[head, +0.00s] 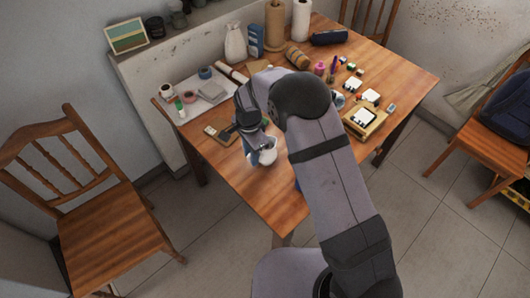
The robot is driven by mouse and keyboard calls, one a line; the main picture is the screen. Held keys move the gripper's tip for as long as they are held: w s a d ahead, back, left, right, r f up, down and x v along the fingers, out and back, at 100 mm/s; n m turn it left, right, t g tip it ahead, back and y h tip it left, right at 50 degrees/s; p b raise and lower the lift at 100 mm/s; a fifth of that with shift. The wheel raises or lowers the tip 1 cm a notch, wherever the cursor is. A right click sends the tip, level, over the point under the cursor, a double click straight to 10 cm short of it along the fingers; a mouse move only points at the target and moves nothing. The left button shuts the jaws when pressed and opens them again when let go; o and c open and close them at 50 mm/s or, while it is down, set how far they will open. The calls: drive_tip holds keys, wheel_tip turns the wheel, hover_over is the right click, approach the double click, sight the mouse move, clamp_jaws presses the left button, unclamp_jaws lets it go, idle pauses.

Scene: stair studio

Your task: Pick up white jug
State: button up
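A small white jug (267,154) stands on the wooden table (245,182) near its front left edge. My gripper (254,148) is low over the table, right at the left side of the jug. My forearm and wrist come in from the right and cover part of this area. The fingers are small and dark here, so I cannot tell whether they touch the jug or how far apart they are. A taller white vase-like vessel (235,45) stands at the back of the table, away from my gripper.
Paper rolls (301,20), a blue carton (256,40) and a dark case (330,38) stand at the back. A small wooden board (221,132) lies left of my gripper. Paint pots and a wooden tray (376,131) are right of my arm. A chair (110,225) stands left.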

clamp_jaws()
drive_tip(key=shift+r, duration=0.15)
drive_tip(key=shift+r+b, duration=1.3)
drive_tip(key=shift+r, duration=3.55)
